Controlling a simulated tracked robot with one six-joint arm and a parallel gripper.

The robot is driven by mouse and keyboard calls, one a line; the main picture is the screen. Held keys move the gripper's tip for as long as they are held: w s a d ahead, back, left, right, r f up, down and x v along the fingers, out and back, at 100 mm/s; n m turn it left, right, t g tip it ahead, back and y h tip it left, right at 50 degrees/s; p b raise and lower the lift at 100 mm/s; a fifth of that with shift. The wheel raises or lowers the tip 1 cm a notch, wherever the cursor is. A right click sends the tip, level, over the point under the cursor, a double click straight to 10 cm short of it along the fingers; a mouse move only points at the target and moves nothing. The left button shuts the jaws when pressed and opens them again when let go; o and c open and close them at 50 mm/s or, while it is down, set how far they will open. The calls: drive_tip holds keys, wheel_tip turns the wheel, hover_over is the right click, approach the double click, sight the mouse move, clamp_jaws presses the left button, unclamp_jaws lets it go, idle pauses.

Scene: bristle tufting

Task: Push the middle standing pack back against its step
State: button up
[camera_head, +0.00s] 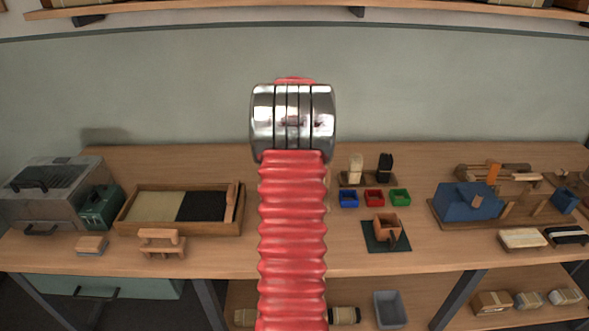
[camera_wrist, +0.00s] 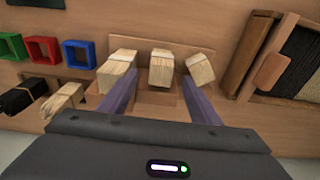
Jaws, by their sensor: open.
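Three pale bristle packs, each with a light band, stand in a row on a wooden stand (camera_wrist: 195,48) in the wrist view. The middle pack (camera_wrist: 162,67) is between the left pack (camera_wrist: 117,68) and the right pack (camera_wrist: 200,68), which sits turned. A wooden step (camera_wrist: 158,98) shows just below the middle pack in the picture; whether they touch, I cannot tell. My gripper (camera_wrist: 161,82) is open and empty, its two purple fingers spread on either side of the middle pack. The left finger overlaps the left pack's edge. My red arm hides the packs in the head view.
In the wrist view, green, red (camera_wrist: 43,50) and blue (camera_wrist: 79,54) bins and two loose bundles lie left, and a framed wooden tray (camera_wrist: 250,50) right. In the head view, a blue block fixture (camera_head: 468,202) stands right and a grey machine (camera_head: 55,190) far left.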

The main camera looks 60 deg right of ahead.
drive_tip(key=f, duration=0.6)
drive_tip(key=d+f, duration=0.1)
drive_tip(key=f, duration=0.2)
drive_tip(key=shift+w+f, duration=0.25)
drive_tip(key=shift+f, duration=0.15)
drive_tip(key=shift+c, duration=0.6)
drive_tip(key=c, duration=1)
drive_tip(key=shift+w+d, duration=0.4)
drive_tip(key=shift+d, duration=0.3)
drive_tip(key=shift+c, duration=0.3)
drive_tip(key=o, duration=1.1)
drive_tip(key=shift+r, duration=0.1)
drive_tip(key=shift+o, duration=0.4)
drive_tip(key=shift+w, duration=0.1)
